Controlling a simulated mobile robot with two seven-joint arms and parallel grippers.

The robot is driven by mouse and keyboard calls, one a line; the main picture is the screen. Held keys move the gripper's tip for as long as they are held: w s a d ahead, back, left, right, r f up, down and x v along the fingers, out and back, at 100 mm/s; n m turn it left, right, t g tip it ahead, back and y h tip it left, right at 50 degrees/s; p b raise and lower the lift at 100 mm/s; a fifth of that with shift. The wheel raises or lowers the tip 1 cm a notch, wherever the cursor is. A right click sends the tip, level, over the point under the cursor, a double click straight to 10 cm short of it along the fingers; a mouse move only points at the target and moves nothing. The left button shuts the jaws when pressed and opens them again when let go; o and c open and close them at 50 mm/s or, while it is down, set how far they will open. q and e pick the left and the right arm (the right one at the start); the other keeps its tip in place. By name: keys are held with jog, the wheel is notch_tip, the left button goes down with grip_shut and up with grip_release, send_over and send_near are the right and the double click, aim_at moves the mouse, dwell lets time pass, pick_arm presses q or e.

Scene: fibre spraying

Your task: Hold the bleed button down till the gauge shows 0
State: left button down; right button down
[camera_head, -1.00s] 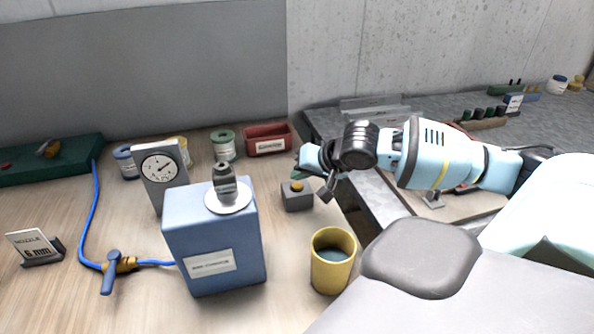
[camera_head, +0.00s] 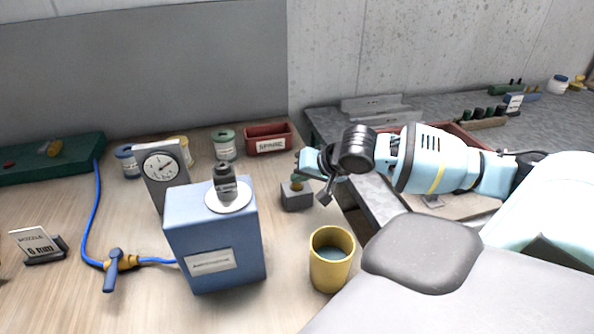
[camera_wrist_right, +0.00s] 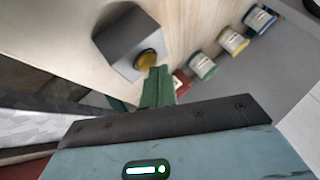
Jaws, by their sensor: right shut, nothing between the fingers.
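The bleed button is a yellow knob (camera_wrist_right: 148,60) on a small grey block (camera_head: 296,200) standing on the wooden bench, right of the blue box. My right gripper (camera_head: 297,181) is shut and empty, its green fingertips (camera_wrist_right: 157,82) pointing at the button. In the head view they overlap the button from above; in the right wrist view they reach its edge. I cannot tell whether they press it. The gauge (camera_head: 160,168) is a grey upright panel with a white dial behind the blue box; its needle points to the upper right, and its numbers are too small to read.
The blue box (camera_head: 213,238) with a dark fitting on top stands left of the button. A yellow cup (camera_head: 318,268) stands in front of the block. A red bin (camera_head: 268,137) and several tins stand behind. A blue hose (camera_head: 92,215) runs along the left.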

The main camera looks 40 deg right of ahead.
aim_at(301, 187)
pick_arm(q)
jog(key=shift+w+r, duration=0.15)
pick_arm(e)
jog(key=shift+f, duration=0.45)
dwell(2.0)
